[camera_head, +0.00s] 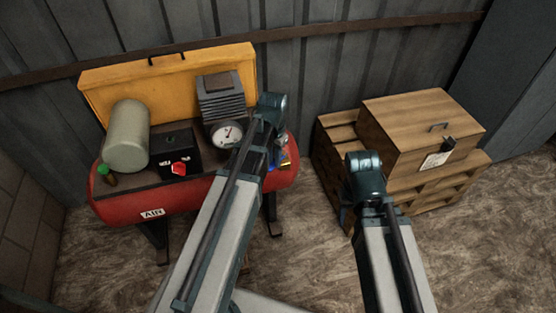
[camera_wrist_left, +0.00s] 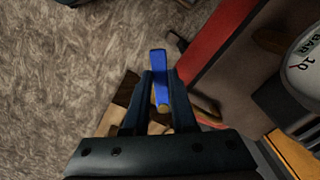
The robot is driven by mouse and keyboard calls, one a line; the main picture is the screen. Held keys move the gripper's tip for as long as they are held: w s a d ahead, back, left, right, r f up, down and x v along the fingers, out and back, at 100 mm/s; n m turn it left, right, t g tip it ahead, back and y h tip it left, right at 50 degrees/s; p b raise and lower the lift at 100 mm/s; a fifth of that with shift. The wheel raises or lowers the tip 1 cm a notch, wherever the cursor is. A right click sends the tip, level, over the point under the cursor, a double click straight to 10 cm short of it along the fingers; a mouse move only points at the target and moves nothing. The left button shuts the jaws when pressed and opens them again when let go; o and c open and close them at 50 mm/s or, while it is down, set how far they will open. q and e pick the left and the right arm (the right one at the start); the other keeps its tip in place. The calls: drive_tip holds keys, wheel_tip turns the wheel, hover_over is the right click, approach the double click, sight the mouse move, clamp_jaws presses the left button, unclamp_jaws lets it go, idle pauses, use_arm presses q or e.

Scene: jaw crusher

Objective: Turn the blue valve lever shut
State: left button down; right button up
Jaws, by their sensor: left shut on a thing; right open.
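The blue valve lever (camera_wrist_left: 158,66) stands between the two fingers of my left gripper (camera_wrist_left: 159,78) in the left wrist view. The fingers are shut on it, one on each side. A brass-coloured part shows just below the lever. In the head view a small blue bit (camera_head: 284,154) shows at the right end of the red air tank (camera_head: 218,193), beside my left wrist. My arm hides much of the valve there. My right gripper (camera_head: 346,212) is open, away from the tank, in front of the wooden crates; its fingers are hard to make out.
A round gauge (camera_head: 228,134), a black box with a red knob (camera_head: 180,168) and a grey cylinder (camera_head: 126,136) sit on the tank. A yellow panel (camera_head: 165,80) stands behind. A wooden chest (camera_head: 405,122) rests on crates at right. Bare floor lies in front.

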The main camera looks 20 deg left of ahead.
use_arm(q)
drive_tip(key=shift+w+a+m, duration=0.35)
drive_tip(key=shift+a+m, duration=0.1)
drive_tip(key=shift+m, duration=0.8)
drive_tip(key=shift+w+a+m, duration=0.3)
drive_tip(key=shift+a+m, duration=0.15)
drive_tip(key=shift+m, duration=0.75)
drive_tip(key=shift+w+a+m, duration=0.35)
drive_tip(key=shift+a+m, duration=0.1)
drive_tip(key=shift+m, duration=0.8)
drive_tip(key=shift+w, duration=0.1)
drive_tip(key=c, duration=0.7)
unclamp_jaws()
drive_tip(key=shift+r, duration=0.1)
wheel_tip(320, 180, up, 14)
drive_tip(key=p, duration=1.3)
drive_tip(key=shift+f+p, duration=0.2)
drive_tip(key=shift+p, duration=0.2)
